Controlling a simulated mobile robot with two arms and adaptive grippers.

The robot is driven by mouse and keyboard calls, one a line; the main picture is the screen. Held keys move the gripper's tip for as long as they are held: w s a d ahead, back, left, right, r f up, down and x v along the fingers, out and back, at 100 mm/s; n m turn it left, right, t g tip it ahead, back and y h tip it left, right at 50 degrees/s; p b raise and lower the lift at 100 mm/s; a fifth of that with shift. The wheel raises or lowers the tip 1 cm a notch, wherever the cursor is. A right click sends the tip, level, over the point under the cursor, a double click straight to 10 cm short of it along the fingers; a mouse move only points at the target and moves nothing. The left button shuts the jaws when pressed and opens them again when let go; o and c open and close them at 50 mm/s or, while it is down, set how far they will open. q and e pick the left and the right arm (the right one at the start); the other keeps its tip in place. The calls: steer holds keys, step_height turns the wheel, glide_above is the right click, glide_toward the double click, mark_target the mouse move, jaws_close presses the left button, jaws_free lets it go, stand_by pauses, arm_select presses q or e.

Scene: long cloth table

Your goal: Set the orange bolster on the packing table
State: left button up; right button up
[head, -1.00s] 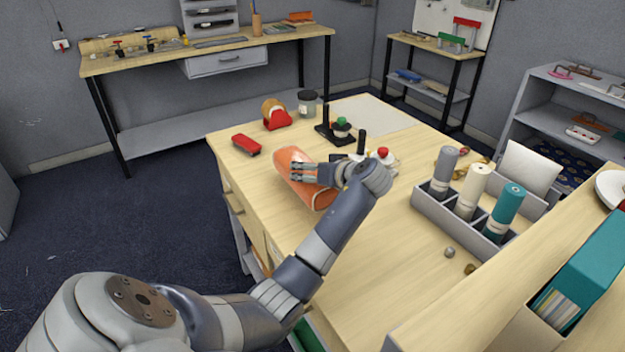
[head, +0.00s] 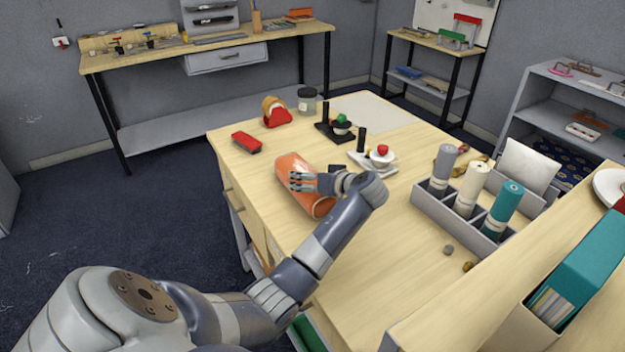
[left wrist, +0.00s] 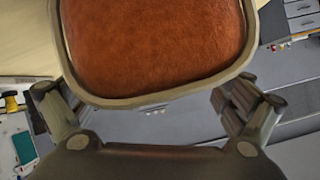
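The orange bolster (head: 290,168) is over the left part of the light wooden packing table (head: 390,240), lying slantwise. I cannot tell whether its underside touches the top. My left gripper (head: 300,182) reaches across it from the right, with its fingers on the bolster. In the left wrist view the bolster's orange face with pale piping (left wrist: 155,45) fills the top middle. The left gripper's fingers (left wrist: 145,100) stand at both its sides, against its edge; their tips are partly hidden. My right gripper is not in view.
A red stapler-like item (head: 246,142), a tape dispenser (head: 276,112) and a jar (head: 307,101) stand behind the bolster. A grey divided tray (head: 450,212) holds rolls. The table's front middle is clear.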

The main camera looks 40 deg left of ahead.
arm_select(q)
steer(key=shift+r, duration=0.25)
steer(key=b+v, duration=0.1)
steer(key=v, duration=1.1)
steer(key=shift+f, duration=0.15)
